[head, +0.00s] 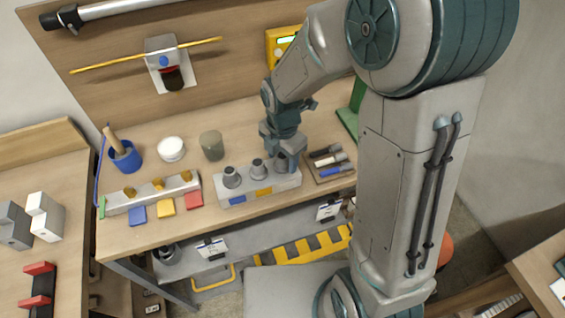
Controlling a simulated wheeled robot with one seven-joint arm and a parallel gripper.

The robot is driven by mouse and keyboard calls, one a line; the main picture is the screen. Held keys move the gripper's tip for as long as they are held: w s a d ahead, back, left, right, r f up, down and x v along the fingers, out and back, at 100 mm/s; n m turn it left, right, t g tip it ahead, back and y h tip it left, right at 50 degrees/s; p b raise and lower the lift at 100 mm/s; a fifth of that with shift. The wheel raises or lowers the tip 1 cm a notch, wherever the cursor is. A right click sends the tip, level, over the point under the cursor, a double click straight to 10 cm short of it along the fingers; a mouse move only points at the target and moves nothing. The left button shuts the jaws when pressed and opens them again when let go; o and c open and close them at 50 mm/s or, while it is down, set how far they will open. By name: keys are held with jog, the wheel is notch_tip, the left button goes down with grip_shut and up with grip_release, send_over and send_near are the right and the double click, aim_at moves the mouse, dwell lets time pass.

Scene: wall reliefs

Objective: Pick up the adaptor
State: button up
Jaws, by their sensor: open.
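Several grey cone-shaped pieces that look like adaptors stand upright in a light grey rack (222,199) on the workbench: a left adaptor (231,178), a middle adaptor (258,170) and a right adaptor (281,165). I cannot tell which one the task means. My gripper (283,158) is open and points down at the right adaptor. Its fingers hide part of this adaptor; whether they touch it is unclear.
A tray of handled tools (330,162) lies close right of the rack. A blue cup (125,158), a white round container (171,149) and a green-grey cylinder (212,145) stand behind and left.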

jog(key=shift+c, duration=0.4)
jog(key=c, duration=1)
jog(key=shift+r, duration=0.1)
jog(key=shift+r, duration=0.8)
notch_tip(320, 180, up, 3)
jog(key=shift+d+f+b, duration=0.1)
jog(key=shift+f+b, duration=0.1)
jog(key=shift+b, duration=0.3)
jog(key=s+d+r+p, duration=0.1)
jog(key=d+r, duration=1)
jog(key=shift+s+d+p, duration=0.2)
jog(key=shift+s+p, duration=0.15)
jog(key=shift+s, duration=0.05)
